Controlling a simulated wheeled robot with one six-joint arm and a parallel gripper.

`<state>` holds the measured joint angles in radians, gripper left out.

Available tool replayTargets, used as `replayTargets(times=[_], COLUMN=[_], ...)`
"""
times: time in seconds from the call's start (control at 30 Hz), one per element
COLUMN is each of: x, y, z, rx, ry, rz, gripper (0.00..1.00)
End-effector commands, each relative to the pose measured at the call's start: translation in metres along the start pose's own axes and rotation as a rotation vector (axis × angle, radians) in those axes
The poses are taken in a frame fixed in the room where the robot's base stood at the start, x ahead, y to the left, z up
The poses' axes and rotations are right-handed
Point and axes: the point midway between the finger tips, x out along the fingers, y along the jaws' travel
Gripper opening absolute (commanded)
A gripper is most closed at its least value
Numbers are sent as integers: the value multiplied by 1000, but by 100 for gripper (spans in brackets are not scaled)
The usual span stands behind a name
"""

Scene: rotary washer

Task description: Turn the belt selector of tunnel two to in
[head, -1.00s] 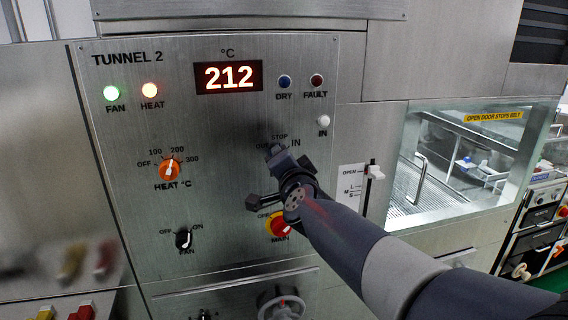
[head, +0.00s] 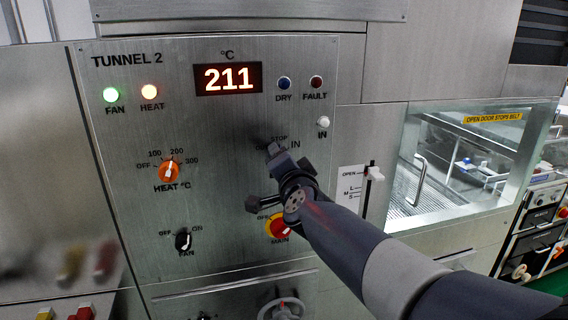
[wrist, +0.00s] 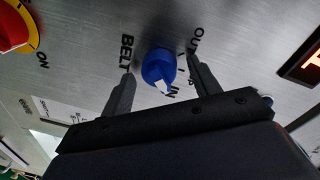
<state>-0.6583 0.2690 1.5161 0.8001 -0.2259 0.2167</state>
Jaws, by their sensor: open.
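The belt selector is a blue knob (wrist: 158,66) in the wrist view, beside the word BELT. Its white mark faces the IN label, at the knob's lower side in that view. The OUT label is above it and STOP is mostly hidden by a finger. My gripper (wrist: 160,72) is open, with one finger on each side of the knob and a visible gap to it. In the head view my gripper (head: 275,151) is at the panel (head: 225,120) marked TUNNEL 2 and hides the selector.
A red and yellow main switch (head: 279,227) sits just below my gripper. The orange heat knob (head: 170,171) and black fan knob (head: 183,241) are to the left.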

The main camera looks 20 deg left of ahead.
Motion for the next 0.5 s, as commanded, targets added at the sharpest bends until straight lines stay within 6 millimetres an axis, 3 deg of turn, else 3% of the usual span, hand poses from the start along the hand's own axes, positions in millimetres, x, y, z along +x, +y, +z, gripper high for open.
replayTargets(times=[0.17,0.5], x=[-18,-77], y=[-1,-2], z=[0,-1], rx=[0,2], ry=[0,0], rz=[-2,-2], gripper=[58,58])
